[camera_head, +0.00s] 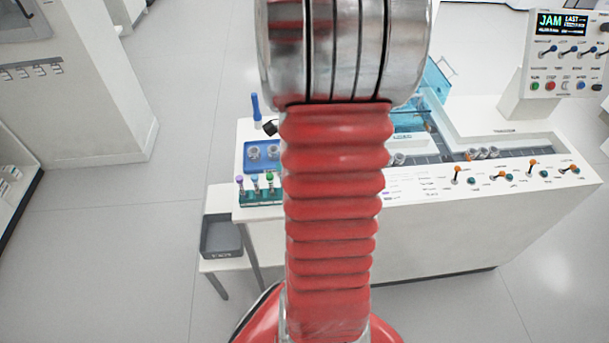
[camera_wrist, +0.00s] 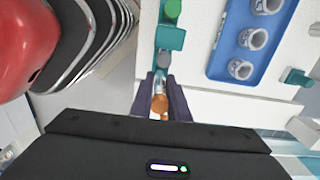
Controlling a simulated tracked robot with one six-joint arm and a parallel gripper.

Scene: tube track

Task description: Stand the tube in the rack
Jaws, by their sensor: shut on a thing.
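In the wrist view my gripper (camera_wrist: 161,84) is shut on a tube with an orange end (camera_wrist: 159,104). The tube lies between the two dark fingers, close to the near end of the teal rack (camera_wrist: 172,40). I cannot tell whether the tube touches the rack or is in a hole. A green-capped tube (camera_wrist: 171,8) stands in the rack. In the head view the rack (camera_head: 262,199) is at the table's front left, with purple-, blue- and green-capped tubes in it. There my arm hides the gripper and held tube.
A blue tray (camera_wrist: 222,65) with several grey cups lies right of the rack in the wrist view. A grey bin (camera_head: 221,238) sits low at the table's left. A blue-handled tool (camera_head: 256,108) stands behind the tray. A panel (camera_head: 562,55) reads "JAM".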

